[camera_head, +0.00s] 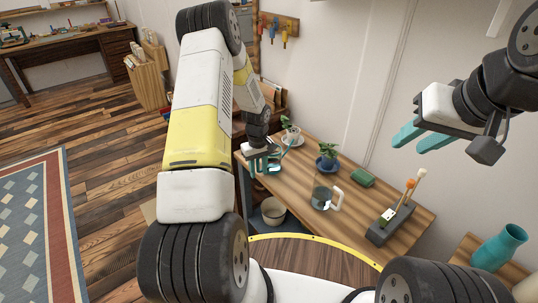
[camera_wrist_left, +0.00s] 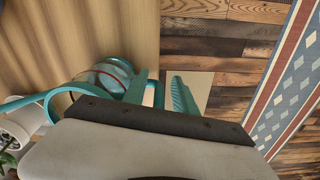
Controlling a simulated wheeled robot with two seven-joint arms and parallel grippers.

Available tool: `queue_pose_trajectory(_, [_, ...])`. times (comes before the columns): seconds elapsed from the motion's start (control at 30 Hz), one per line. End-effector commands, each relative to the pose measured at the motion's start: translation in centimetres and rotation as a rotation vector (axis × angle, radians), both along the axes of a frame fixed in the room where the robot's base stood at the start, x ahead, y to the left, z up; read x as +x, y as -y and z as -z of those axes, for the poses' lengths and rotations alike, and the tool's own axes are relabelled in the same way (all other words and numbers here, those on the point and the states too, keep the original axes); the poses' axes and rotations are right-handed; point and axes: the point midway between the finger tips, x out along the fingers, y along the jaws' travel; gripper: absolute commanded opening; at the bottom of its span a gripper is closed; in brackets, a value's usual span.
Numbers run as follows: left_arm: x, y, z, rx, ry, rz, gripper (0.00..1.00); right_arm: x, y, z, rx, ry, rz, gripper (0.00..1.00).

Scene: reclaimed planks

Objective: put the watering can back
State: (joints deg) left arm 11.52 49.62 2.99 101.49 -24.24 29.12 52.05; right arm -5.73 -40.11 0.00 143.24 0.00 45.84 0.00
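The watering can (camera_wrist_left: 108,72), teal with a see-through body, stands on the wooden table at its far left end. Its long thin teal part reaches left in the left wrist view. In the head view my left gripper (camera_head: 264,164) largely covers it. Whether that finger touches the can I cannot tell. My right gripper (camera_head: 420,139) is raised above the table's right side, open and empty.
The table (camera_head: 296,178) carries potted plants (camera_head: 327,157), a clear mug with a pale handle (camera_head: 323,198), a green box (camera_head: 362,178) and a grey holder (camera_head: 390,224). A teal vase (camera_head: 500,247) stands at the right. A pot (camera_head: 273,210) sits below.

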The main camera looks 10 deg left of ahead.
Motion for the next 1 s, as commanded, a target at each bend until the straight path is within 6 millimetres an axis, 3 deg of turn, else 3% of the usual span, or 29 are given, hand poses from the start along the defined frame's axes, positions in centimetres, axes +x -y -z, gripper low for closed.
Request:
queue_pose_trajectory(0.23, [0.1,0.0,-1.4,0.001,0.002,0.000,0.33,0.0,0.0,0.0,0.000,0.000,0.000,0.33])
queue_pose_trajectory(0.6, [0.0,0.1,-9.0,0.001,0.004,0.001,0.33,0.0,0.0,0.0,0.000,0.000,0.000,0.33])
queue_pose_trajectory(0.9, [-0.1,0.1,-12.6,0.000,0.005,0.005,0.33,0.0,0.0,0.0,0.000,0.000,0.000,0.33])
queue_pose_trajectory(1.0, [-0.6,0.5,-15.1,0.000,0.030,0.034,0.33,0.0,0.0,0.0,0.000,0.000,0.000,0.33])
